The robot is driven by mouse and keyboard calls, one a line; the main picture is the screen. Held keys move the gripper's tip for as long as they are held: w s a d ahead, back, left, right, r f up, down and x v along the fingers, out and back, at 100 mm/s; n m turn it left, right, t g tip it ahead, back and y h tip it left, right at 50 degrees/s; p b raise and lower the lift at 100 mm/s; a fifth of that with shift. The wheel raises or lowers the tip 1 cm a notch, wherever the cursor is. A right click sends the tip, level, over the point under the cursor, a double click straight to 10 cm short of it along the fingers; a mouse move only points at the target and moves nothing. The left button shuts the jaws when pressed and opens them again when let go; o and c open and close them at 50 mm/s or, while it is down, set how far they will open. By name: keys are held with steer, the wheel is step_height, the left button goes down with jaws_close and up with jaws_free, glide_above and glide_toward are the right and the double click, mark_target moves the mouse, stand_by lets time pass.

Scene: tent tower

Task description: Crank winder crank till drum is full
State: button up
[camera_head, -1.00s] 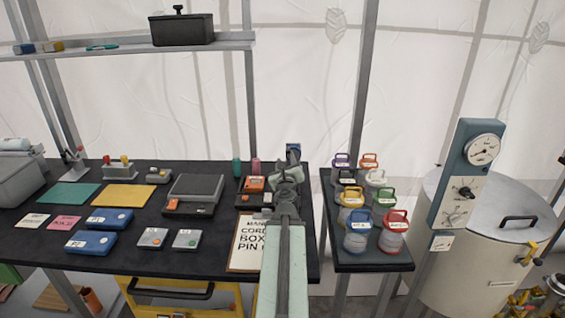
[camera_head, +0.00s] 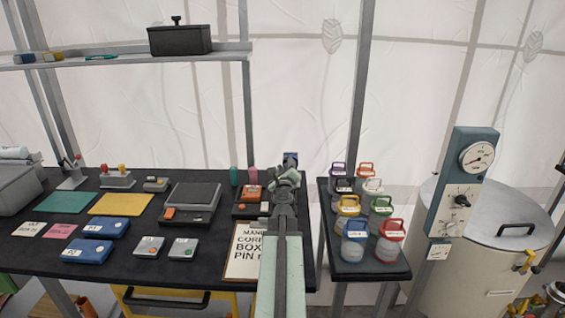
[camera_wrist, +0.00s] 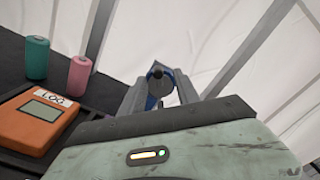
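The winder (camera_head: 291,157) is mostly hidden behind my gripper at the back right of the dark table; a small blue part shows. In the wrist view, a blue part with a dark round end (camera_wrist: 157,76), which may be the winder's crank, shows between my fingertips. My gripper (camera_head: 287,176) reaches over the table's back right. In the wrist view its two fingers (camera_wrist: 160,92) stand apart, one on each side of the dark round end. I cannot tell whether they touch it. The drum and how full it is cannot be made out.
An orange device marked LOG (camera_wrist: 38,118) and green (camera_wrist: 36,58) and pink (camera_wrist: 79,76) cylinders stand left of my gripper. A clipboard (camera_head: 242,252) lies beside my arm. Lidded jars (camera_head: 354,240) crowd a side table at right, near a gauge panel (camera_head: 462,185).

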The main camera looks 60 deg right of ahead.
mark_target(286, 161)
steer(key=x, duration=0.4)
steer(key=shift+w, duration=0.1)
jaws_close()
steer(key=shift+m, duration=0.3)
stand_by(0.3)
steer(key=shift+s+d+r+m+p, duration=0.15)
steer(key=shift+s+m, duration=0.2)
steer(key=shift+m, duration=0.65)
steer(key=shift+s+d+r+m+p, duration=0.1)
steer(key=shift+s+m, duration=0.2)
steer(key=shift+m, duration=0.7)
steer(key=shift+s+d+r+m+p, duration=0.15)
steer(key=shift+s+m, duration=0.2)
steer(key=shift+m, duration=0.65)
steer(key=shift+f, duration=0.1)
jaws_free()
